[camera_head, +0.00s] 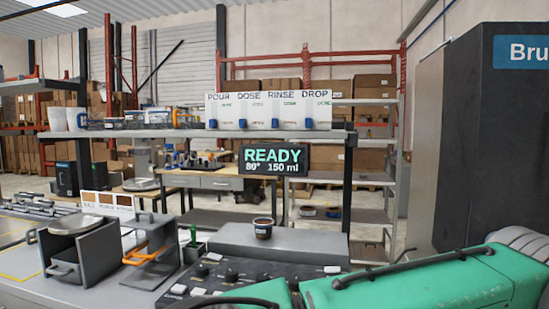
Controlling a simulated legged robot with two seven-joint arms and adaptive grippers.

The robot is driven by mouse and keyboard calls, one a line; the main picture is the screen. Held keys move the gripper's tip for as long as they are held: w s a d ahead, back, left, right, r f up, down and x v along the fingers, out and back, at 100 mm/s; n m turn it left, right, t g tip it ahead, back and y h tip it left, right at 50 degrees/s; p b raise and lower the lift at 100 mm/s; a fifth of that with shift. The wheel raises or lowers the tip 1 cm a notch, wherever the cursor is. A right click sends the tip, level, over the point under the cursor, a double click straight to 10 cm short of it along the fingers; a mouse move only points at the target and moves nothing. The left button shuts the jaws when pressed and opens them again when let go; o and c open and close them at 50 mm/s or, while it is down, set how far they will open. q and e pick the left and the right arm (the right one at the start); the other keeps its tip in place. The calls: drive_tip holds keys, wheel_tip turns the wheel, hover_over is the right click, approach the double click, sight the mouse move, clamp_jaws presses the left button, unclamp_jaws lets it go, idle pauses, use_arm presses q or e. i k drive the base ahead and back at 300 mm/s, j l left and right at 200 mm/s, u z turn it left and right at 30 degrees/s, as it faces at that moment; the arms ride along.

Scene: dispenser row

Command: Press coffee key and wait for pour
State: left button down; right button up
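A dark panel (232,273) with several knobs and light keys lies low in the centre; I cannot read which key is the coffee key. My green arm, coming in from the right, covers part of it. A small dark cup (263,230) with a pale label stands upright on the grey block (300,242) behind the panel. Its contents are not visible. A display (274,160) above it reads READY, 80°, 150 ml. Neither gripper's fingertips can be seen, so contact with a key cannot be told.
Dispensers (268,110) labelled POUR, DOSE, RINSE and DROP stand on the shelf above. Grey bins (80,248) and an orange-handled holder (150,262) stand left of the panel. A tall dark machine (490,140) rises at the right. Racks with boxes fill the back.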

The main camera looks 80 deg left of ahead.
sight(177, 288)
drive_tip(key=k+j+u, duration=0.1)
drive_tip(key=k+j, duration=0.3)
drive_tip(key=k+j+u, duration=0.1)
drive_tip(key=k+j, duration=0.3)
drive_tip(key=k+j+u, duration=0.1)
drive_tip(key=k+j, duration=0.25)
drive_tip(key=k+j+u, duration=0.1)
drive_tip(key=k+j, duration=0.25)
drive_tip(key=j, duration=0.2)
drive_tip(key=k+j+u, duration=0.1)
drive_tip(key=k+j, duration=0.25)
drive_tip(key=j, duration=0.15)
